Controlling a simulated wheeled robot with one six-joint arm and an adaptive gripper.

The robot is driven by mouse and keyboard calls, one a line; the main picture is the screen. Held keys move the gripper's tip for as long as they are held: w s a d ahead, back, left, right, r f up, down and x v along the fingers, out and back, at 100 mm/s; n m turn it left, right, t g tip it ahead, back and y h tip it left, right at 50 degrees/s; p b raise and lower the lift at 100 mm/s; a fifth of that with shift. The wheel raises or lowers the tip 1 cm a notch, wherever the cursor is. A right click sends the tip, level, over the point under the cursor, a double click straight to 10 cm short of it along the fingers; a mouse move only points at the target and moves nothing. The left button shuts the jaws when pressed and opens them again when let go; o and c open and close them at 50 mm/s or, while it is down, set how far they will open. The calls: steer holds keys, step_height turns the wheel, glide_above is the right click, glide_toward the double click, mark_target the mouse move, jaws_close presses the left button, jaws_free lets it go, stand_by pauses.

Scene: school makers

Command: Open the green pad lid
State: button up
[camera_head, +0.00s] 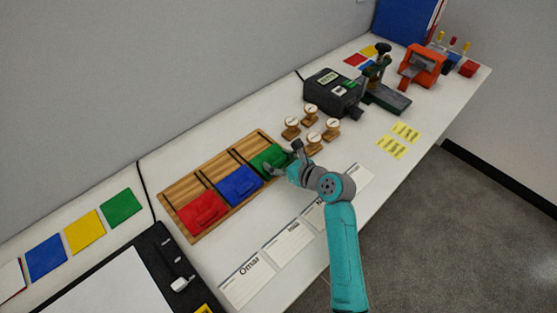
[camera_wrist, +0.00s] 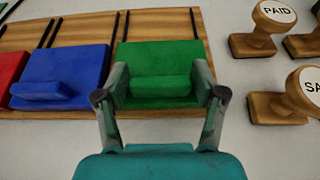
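The green pad lid (camera_head: 266,155) is the rightmost of three coloured lids on a wooden board, beside the blue and red ones. It lies flat and looks closed. In the wrist view the green lid (camera_wrist: 160,58) has a raised green handle bar (camera_wrist: 161,87) along its near edge. My gripper (camera_head: 283,161) is at this lid. In the wrist view my gripper (camera_wrist: 163,88) has one finger at each end of the handle bar, spread wide. I cannot tell whether the fingers touch the bar. In the head view my gripper hides part of the lid's right side.
The blue lid (camera_head: 240,184) and red lid (camera_head: 202,210) lie left of the green one on the wooden board (camera_head: 183,184). Several wooden stamps (camera_head: 312,141) stand close on the right. Name cards (camera_head: 287,239) lie along the table's front.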

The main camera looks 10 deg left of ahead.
jaws_close()
steer(key=w+a, duration=0.1)
steer(key=a, duration=0.1)
steer(key=w+a, duration=0.3)
steer(key=a, duration=0.1)
steer(key=shift+w, duration=0.35)
steer(key=o, duration=0.6)
jaws_free()
steer(key=v, duration=1.2)
